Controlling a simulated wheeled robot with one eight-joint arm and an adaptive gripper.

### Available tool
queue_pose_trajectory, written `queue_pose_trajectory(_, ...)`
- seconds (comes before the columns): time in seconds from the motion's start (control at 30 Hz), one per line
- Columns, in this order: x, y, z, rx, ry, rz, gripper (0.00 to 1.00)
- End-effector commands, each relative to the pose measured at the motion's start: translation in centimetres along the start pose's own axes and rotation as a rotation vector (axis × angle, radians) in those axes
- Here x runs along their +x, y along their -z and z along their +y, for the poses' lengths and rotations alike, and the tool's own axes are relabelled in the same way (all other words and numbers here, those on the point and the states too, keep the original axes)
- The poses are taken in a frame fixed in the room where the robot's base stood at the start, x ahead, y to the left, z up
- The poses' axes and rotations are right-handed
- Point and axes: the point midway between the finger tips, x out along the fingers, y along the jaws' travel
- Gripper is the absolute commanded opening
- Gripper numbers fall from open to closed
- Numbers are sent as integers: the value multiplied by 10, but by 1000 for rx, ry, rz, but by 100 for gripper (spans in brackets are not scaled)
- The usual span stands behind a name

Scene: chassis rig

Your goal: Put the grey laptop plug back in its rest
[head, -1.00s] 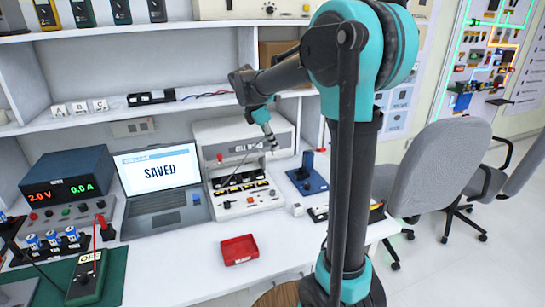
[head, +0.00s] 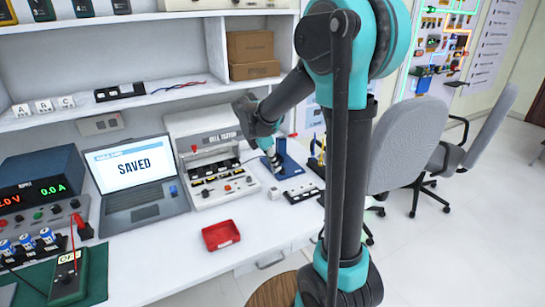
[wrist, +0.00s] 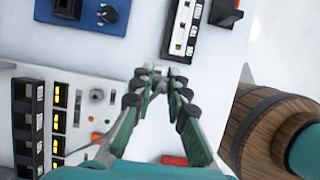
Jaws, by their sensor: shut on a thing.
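My gripper (wrist: 158,80) is shut on the grey plug (wrist: 156,86), mostly hidden between the fingertips in the wrist view. A grey cable runs from there down to the left. A small pale block (wrist: 147,70), which looks like the rest, shows just past the fingertips; I cannot tell whether the plug touches it. In the head view this block (head: 274,193) sits on the white bench right of the cell tester (head: 212,165). There my gripper (head: 274,166) shows small in front of the blue stand, and the plug cannot be made out. The laptop (head: 135,185) is open, its screen reading SAVED.
A blue stand (head: 291,172) and a black socket strip (head: 302,192) are close to the gripper; the strip also shows in the wrist view (wrist: 183,28). A red tray (head: 220,236) sits near the bench's front edge. Bare bench lies between tray and strip.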

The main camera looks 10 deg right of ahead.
Motion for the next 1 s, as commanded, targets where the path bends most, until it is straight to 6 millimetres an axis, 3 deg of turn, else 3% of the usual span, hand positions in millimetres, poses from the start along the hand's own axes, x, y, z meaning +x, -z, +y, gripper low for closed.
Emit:
queue_pose_trajectory(0.37, 4, 2, 1, 1, 0, 0, 0)
queue_pose_trajectory(1.0, 49, 20, 1, 1, 0, 0, 0)
